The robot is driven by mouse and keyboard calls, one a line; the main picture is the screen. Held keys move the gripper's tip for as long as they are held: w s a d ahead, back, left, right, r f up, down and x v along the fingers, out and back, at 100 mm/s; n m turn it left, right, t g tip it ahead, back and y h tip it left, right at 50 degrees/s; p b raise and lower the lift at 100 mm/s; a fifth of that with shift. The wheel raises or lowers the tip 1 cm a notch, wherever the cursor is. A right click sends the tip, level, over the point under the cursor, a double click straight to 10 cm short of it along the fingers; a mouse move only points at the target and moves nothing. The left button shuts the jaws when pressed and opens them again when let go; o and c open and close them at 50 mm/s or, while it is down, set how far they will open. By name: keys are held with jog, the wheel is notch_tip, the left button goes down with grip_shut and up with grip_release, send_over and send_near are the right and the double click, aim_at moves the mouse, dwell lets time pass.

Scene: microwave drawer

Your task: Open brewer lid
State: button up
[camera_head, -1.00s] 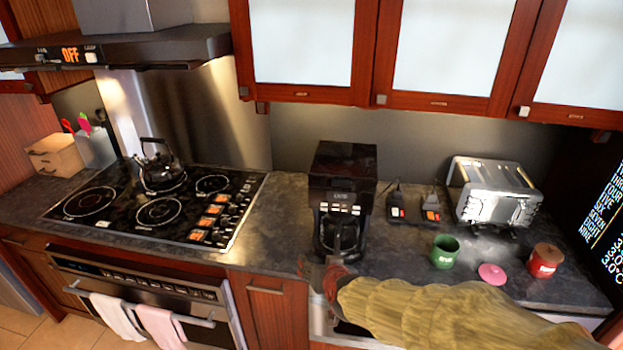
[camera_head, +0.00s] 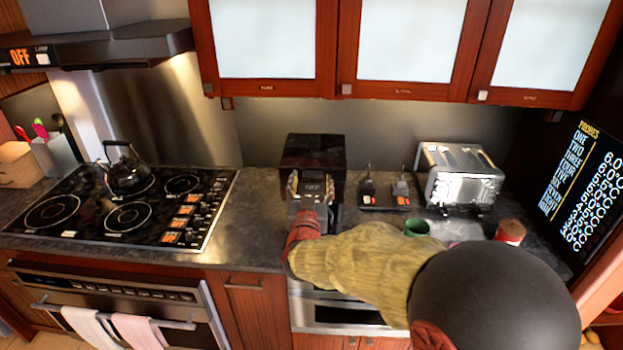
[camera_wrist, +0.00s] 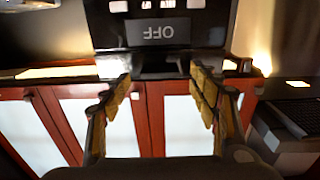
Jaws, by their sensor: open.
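The black brewer (camera_head: 312,152) stands on the counter against the back wall, and its lid looks closed. My gripper (camera_head: 311,184) is in front of the brewer's upper front, level with its display panel. In the wrist view my gripper (camera_wrist: 160,88) is open, with a finger on each side and nothing between them. My arm hides the brewer's lower part and carafe.
Two small devices on a dark tray (camera_head: 385,208), a toaster (camera_head: 458,175), a green mug (camera_head: 417,228) and a red jar (camera_head: 510,232) stand to the right. A stovetop (camera_head: 125,215) with a kettle (camera_head: 127,170) is at left. Wall cabinets (camera_head: 405,92) hang above the brewer.

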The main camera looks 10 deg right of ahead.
jog(key=shift+x, duration=1.2)
jog(key=shift+c, duration=1.1)
grip_shut()
jog(key=shift+r, duration=0.1)
